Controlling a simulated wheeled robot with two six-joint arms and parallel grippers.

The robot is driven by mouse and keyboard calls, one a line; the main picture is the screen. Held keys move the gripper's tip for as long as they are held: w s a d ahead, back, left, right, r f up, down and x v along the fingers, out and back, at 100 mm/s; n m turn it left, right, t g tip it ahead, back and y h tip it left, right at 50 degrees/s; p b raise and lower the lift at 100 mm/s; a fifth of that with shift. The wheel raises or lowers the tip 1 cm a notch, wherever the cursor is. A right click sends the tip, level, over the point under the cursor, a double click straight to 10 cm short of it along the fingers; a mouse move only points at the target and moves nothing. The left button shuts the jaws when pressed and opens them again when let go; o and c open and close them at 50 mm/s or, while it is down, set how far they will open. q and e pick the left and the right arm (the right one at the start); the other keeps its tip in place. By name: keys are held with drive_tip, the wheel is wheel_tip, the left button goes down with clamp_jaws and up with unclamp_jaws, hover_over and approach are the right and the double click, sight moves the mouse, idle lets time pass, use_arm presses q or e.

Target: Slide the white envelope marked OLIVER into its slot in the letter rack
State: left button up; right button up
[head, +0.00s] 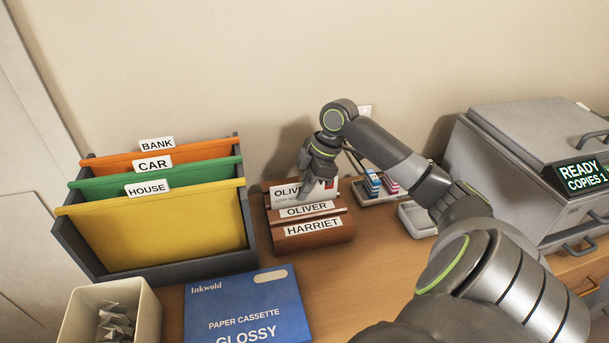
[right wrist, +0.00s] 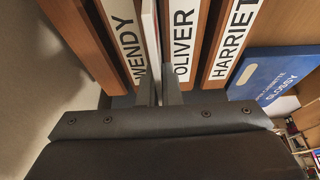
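The white envelope (head: 284,200) stands upright in the wooden letter rack (head: 316,241), behind the board labelled OLIVER (head: 303,210). Its printed name is partly covered by my gripper, and its lower part is hidden by the board. My right gripper (head: 306,190) is at its top edge. In the right wrist view the fingers (right wrist: 159,88) are close together about the thin envelope (right wrist: 149,35). There the envelope lies between the WENDY board (right wrist: 121,40) and the OLIVER board (right wrist: 184,40). My left gripper is in neither view.
The HARRIET board (head: 313,228) is at the rack's front. A file holder (head: 75,243) with coloured folders stands left. A blue paper cassette box (head: 245,305) lies in front. Small trays (head: 375,196) and a copier (head: 520,150) are to the right. A wall is behind.

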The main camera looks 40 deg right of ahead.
drive_tip(key=o, duration=0.5)
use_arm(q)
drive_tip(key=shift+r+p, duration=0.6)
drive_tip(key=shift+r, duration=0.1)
use_arm(e)
drive_tip(key=v, duration=1.7)
drive_tip(key=shift+d+r, duration=0.15)
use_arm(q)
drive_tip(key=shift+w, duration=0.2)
